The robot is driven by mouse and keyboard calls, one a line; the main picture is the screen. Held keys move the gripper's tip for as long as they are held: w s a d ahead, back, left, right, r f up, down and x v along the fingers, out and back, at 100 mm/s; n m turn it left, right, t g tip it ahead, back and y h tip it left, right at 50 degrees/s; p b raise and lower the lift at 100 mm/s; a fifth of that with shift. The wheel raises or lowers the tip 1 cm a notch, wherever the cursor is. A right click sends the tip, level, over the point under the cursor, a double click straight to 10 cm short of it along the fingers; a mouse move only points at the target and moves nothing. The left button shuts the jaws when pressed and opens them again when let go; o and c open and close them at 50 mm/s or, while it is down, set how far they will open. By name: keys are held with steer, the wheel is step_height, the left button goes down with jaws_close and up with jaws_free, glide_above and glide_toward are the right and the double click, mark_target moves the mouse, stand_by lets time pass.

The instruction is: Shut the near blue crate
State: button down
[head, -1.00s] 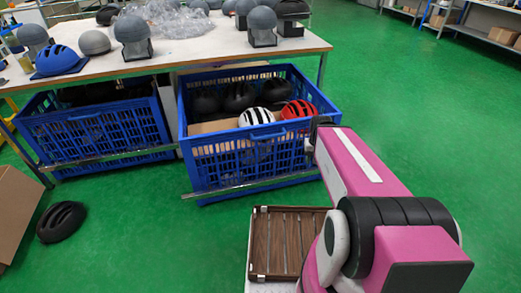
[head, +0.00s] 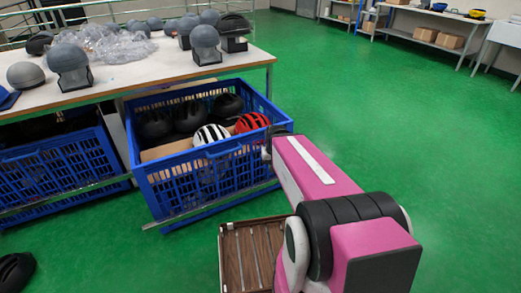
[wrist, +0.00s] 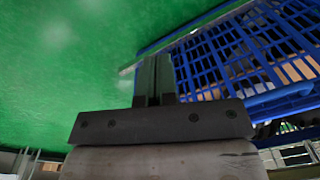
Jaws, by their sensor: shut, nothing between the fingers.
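The near blue crate (head: 212,182) is pulled out from under the table, its front part standing clear of the tabletop. It holds several dark helmets (head: 188,115), a white-and-black helmet (head: 211,136) and a red one (head: 250,123). My arm reaches to the crate's front right corner in the head view, where my gripper is hard to make out. In the wrist view my gripper's fingers (wrist: 155,70) are together and empty, beside the crate's slatted blue wall (wrist: 245,55). I cannot tell whether they touch it.
A second blue crate (head: 62,170) sits under the table to the left. The table (head: 130,73) carries grey helmets and clear plastic wrap. A dark helmet (head: 15,270) lies on the floor at left. Green floor on the right is open.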

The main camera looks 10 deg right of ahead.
steer(key=w+d+m+t+y, duration=0.1)
steer(key=w+d+m+t, duration=0.3)
steer(key=w+d+m, duration=0.55)
steer(key=w+d+m+t+y, duration=0.1)
steer(key=w+d+m+t, duration=0.3)
steer(key=w+d, duration=0.55)
steer(key=w+a+f, duration=0.3)
steer(key=w, duration=0.3)
steer(key=w+a+f, duration=0.3)
steer(key=w+f, duration=0.1)
steer(key=w, duration=0.2)
steer(key=shift+w+a, duration=0.25)
steer(key=shift+w, duration=0.1)
